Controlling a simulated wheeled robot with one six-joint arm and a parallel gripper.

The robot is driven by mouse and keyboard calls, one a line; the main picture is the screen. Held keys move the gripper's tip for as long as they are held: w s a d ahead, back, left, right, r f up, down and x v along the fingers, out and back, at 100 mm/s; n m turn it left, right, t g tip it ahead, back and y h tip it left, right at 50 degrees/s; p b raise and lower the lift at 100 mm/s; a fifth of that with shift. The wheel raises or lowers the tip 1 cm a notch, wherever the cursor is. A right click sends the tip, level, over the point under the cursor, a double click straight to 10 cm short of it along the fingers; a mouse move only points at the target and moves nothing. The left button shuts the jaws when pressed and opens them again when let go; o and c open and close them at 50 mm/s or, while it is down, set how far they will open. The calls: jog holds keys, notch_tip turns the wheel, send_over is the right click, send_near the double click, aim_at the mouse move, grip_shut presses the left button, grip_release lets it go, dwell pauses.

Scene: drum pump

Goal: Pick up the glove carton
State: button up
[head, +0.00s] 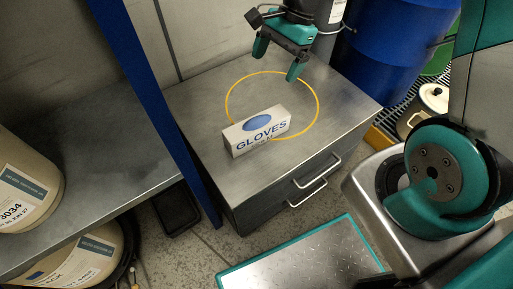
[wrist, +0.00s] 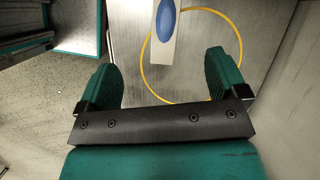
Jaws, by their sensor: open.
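The glove carton (head: 257,131) is a white box with a blue oval and the word GLOVES. It lies on the grey metal cabinet top (head: 205,110), over the front-left part of a yellow ring (head: 318,103). My gripper (head: 277,60) is open and empty, above the back of the cabinet and apart from the carton. In the wrist view, one end of the carton (wrist: 165,35) shows at the top edge, between and beyond the fingers of my gripper (wrist: 170,70); the rest of it is cut off.
A blue post (head: 150,95) stands close to the cabinet's left side. A shelf with drums (head: 25,190) is at the left. A blue drum (head: 390,60) stands behind the cabinet at the right. Drawer handles (head: 315,172) stick out in front. The cabinet top around the carton is clear.

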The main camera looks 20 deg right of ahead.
aim_at(258, 122)
jog(key=f+m+b, duration=0.1)
jog(key=f+b, duration=0.1)
jog(key=f, duration=0.4)
jog(key=a+f+m+b, duration=0.1)
jog(key=f+b, duration=0.1)
jog(key=f, duration=0.3)
jog(key=w+a+f+m+b, duration=0.1)
jog(key=f+b, duration=0.1)
jog(key=f, duration=0.4)
jog(key=shift+a+f+b, duration=0.1)
jog(key=shift+f+b, duration=0.2)
jog(key=shift+b, duration=0.1)
jog(key=b+x, duration=0.3)
jog(key=x, duration=0.2)
jog(key=shift+w+a+f, duration=0.1)
jog(key=shift+a+f, duration=0.2)
jog(key=shift+r, duration=0.1)
jog(key=c, duration=1.2)
